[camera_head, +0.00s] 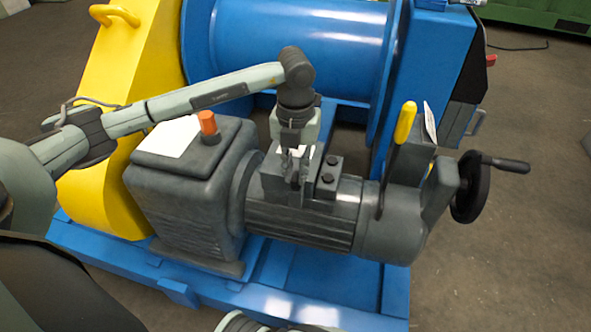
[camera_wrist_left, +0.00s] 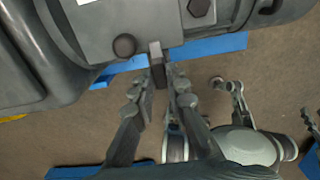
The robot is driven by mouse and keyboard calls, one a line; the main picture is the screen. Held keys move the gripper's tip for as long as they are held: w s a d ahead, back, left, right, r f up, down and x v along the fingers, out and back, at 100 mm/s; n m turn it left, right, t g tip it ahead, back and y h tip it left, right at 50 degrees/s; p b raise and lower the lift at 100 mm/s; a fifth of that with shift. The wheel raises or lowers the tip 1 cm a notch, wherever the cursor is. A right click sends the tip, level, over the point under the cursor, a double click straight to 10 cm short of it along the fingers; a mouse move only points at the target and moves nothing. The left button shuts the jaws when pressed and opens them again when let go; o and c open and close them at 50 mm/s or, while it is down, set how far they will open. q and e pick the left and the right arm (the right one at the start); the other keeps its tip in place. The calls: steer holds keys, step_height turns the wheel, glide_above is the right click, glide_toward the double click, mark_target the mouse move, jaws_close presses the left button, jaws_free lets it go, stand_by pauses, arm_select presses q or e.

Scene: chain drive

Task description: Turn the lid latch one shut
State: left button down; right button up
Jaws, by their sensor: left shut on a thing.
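The dark grey terminal box (camera_head: 270,182) sits on top of the grey motor (camera_head: 300,220), with dark round-headed fasteners on its lid. My left gripper (camera_head: 297,178) reaches down over the box from above, its fingers pointing at the lid's near edge. In the left wrist view the left gripper (camera_wrist_left: 165,75) is closed around a small grey upright tab, seemingly the latch (camera_wrist_left: 156,50), at the edge of the lid (camera_wrist_left: 150,18). A round dark knob (camera_wrist_left: 124,45) stands just left of the tab. Most of the latch is hidden by the fingers in the head view.
A yellow-handled lever (camera_head: 404,122) and a black handwheel (camera_head: 470,187) stand right of the motor. An orange-capped plug (camera_head: 208,123) rises from the gearbox (camera_head: 185,190) on the left. The blue drum (camera_head: 300,45) and yellow guard (camera_head: 115,110) lie behind.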

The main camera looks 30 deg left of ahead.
mark_target(296, 176)
arm_select(q)
steer(key=c, duration=1.5)
jaws_free()
steer(key=shift+c, duration=0.2)
step_height(296, 176, up, 12)
